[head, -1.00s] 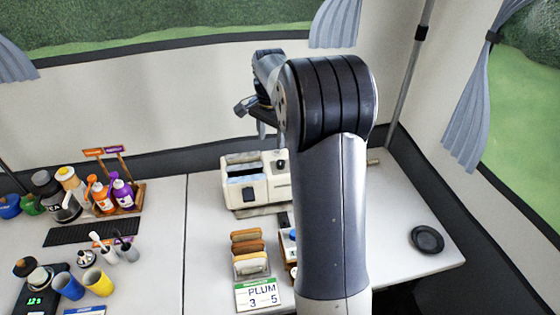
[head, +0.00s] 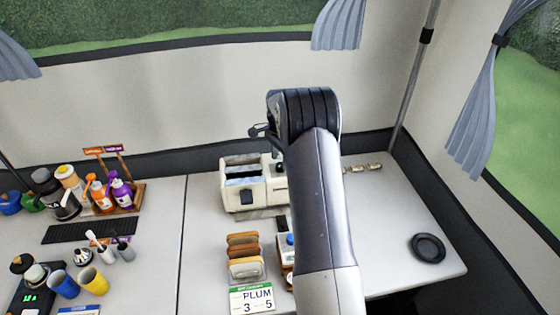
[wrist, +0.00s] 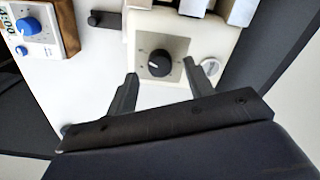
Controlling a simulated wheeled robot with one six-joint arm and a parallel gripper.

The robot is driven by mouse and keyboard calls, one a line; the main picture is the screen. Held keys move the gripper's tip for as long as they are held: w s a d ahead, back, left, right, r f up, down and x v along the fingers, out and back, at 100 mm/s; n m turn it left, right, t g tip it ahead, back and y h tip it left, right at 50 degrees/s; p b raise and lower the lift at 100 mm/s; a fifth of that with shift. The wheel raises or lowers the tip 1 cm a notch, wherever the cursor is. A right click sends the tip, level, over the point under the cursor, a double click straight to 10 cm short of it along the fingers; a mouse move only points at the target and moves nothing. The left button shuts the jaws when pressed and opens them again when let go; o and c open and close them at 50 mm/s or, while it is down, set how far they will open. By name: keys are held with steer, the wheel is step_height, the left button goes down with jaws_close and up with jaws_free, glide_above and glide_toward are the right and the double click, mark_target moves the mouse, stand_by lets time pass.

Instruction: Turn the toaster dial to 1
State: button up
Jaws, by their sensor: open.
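The cream toaster (head: 233,197) stands on the right-hand table in the head view, partly behind my arm. The wrist view shows the toaster's front (wrist: 140,22) with a black round dial (wrist: 160,63) on a grey square plate. The dial bears a short white pointer mark; its scale is too small to read. My gripper (wrist: 160,69) is open, with one finger on each side of the dial in the picture. Whether the fingers touch it I cannot tell. In the head view my arm hides the gripper and the dial.
A wood-framed device with a blue knob (wrist: 29,25) stands near the toaster.

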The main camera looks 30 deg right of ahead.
mark_target(280, 167)
steer(key=shift+f, duration=1.2)
steer(key=shift+c, duration=0.5)
steer(key=c, duration=0.9)
steer(key=shift+o, duration=0.2)
